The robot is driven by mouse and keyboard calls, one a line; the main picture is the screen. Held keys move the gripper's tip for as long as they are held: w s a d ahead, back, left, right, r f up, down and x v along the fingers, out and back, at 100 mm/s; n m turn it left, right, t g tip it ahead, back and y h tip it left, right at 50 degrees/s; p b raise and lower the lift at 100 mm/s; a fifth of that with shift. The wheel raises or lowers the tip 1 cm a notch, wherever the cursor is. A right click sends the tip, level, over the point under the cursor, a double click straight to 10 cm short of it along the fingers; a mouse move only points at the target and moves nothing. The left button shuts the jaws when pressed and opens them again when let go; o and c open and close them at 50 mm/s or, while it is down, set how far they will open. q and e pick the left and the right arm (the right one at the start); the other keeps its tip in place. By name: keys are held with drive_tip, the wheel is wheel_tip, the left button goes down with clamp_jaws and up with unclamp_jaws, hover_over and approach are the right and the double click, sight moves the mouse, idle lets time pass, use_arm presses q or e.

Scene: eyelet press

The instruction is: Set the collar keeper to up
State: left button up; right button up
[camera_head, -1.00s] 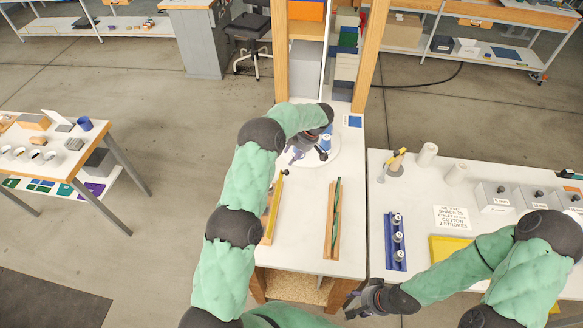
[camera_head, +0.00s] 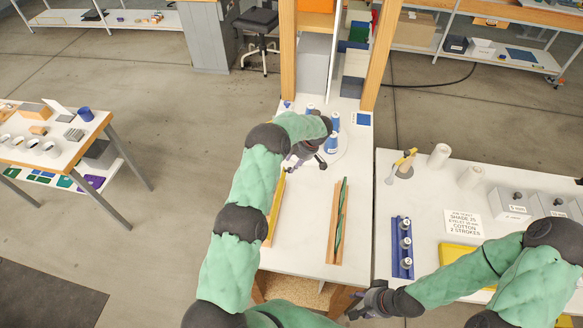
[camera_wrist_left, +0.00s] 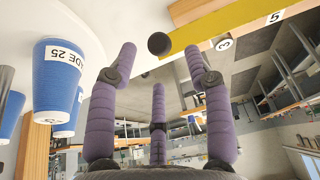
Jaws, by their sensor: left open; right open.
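My left gripper (camera_head: 306,163) is over the far part of the middle bench, beside a round white plate (camera_head: 343,152). In the left wrist view its purple fingers (camera_wrist_left: 159,54) are spread and empty. A dark round knob (camera_wrist_left: 159,44) shows between the two upper fingertips, at the end of a yellow bar (camera_wrist_left: 225,24) marked 3 and 5. I cannot tell whether the knob touches a finger. I cannot pick out the collar keeper for certain or read its setting. My right gripper (camera_head: 366,303) is open and empty near the front of the right bench.
Blue cups (camera_head: 332,143) stand near my left gripper; one labelled 25 (camera_wrist_left: 57,80) is close beside its fingers. Wooden racks hold a yellow strip (camera_head: 277,205) and a green strip (camera_head: 341,215). A blue rack (camera_head: 402,248) stands on the right bench.

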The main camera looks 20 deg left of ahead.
sight(290, 169)
use_arm(q)
drive_tip(key=shift+x, duration=2.05)
clamp_jaws()
